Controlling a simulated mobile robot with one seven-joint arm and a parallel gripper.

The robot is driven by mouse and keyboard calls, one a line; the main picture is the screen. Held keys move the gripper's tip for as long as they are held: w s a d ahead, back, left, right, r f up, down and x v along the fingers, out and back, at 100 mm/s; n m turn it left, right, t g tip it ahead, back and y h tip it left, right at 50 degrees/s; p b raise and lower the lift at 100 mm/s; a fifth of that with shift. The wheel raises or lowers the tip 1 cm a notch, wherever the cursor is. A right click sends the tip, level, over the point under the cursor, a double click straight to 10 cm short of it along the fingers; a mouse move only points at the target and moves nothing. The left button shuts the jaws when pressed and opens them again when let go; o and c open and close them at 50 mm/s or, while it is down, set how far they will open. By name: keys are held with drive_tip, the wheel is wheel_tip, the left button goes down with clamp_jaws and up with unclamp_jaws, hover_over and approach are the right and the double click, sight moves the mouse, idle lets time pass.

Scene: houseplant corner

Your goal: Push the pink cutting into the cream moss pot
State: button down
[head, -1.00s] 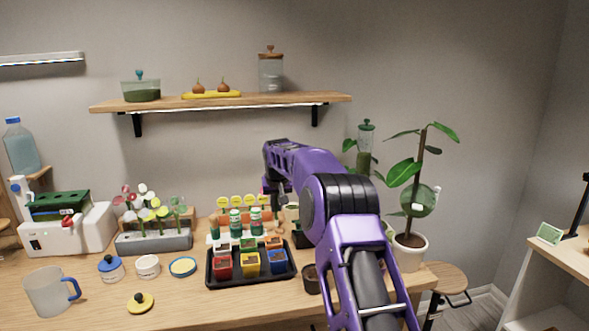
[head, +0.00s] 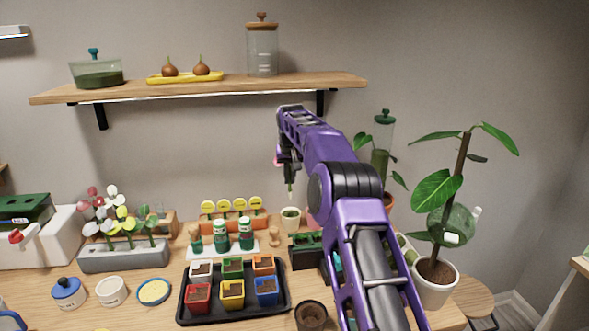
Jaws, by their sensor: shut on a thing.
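My gripper (head: 287,172) is at the end of my purple arm, above the workbench, and is shut on the pink cutting. A bit of the cutting's pink head (head: 277,161) shows at the left of the fingers. Its green stem points down below them; the rest is hidden by the gripper. The cream moss pot (head: 291,224), with green moss at its top, stands upright on the bench just below the stem. The stem tip appears above the pot, and I cannot tell whether it touches the moss.
A black tray (head: 183,307) of small coloured pots stands in front. Green-capped bottles (head: 221,235) stand left of the cream pot, and a dark green box (head: 305,251) stands close in front of it. A potted plant (head: 434,285) stands right. A wooden shelf (head: 215,87) hangs above.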

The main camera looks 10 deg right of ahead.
sight(291, 221)
drive_tip(key=shift+w+d+f, duration=0.1)
drive_tip(key=shift+w+d, duration=0.05)
drive_tip(key=shift+w, duration=0.3)
drive_tip(key=shift+f, duration=0.15)
wheel_tip(291, 221, down, 5)
drive_tip(key=shift+s+r, duration=0.1)
drive_tip(key=shift+s, duration=0.05)
drive_tip(key=shift+f+b, duration=1.1)
drive_tip(key=shift+f, duration=1.4)
idle(0.6)
idle(0.3)
drive_tip(key=c, duration=0.9)
unclamp_jaws()
